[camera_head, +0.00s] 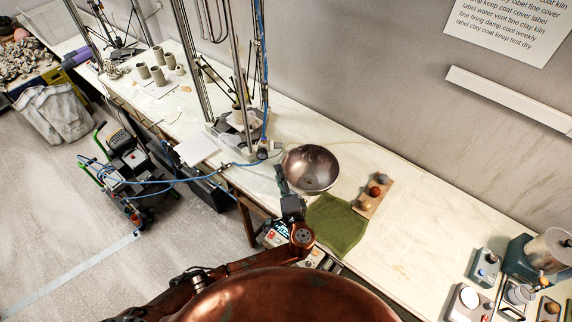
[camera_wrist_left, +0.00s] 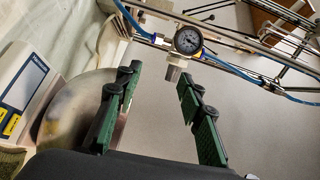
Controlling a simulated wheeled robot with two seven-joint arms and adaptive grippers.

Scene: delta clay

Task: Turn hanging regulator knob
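The hanging regulator shows in the left wrist view as a round pressure gauge (camera_wrist_left: 188,40) with a pale knob (camera_wrist_left: 173,72) below it. Blue hose joins it on both sides. In the head view the regulator (camera_head: 264,150) is small, beside the metal frame at the table's front edge. My left gripper (camera_head: 281,176) is just below and right of it, near the steel bowl. In the wrist view its green fingers (camera_wrist_left: 160,77) are spread apart with nothing between them. The knob appears between and beyond the fingertips; contact is not visible. My right gripper is not in view.
Metal poles (camera_head: 240,70) and blue hose (camera_head: 185,182) surround the regulator's side.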

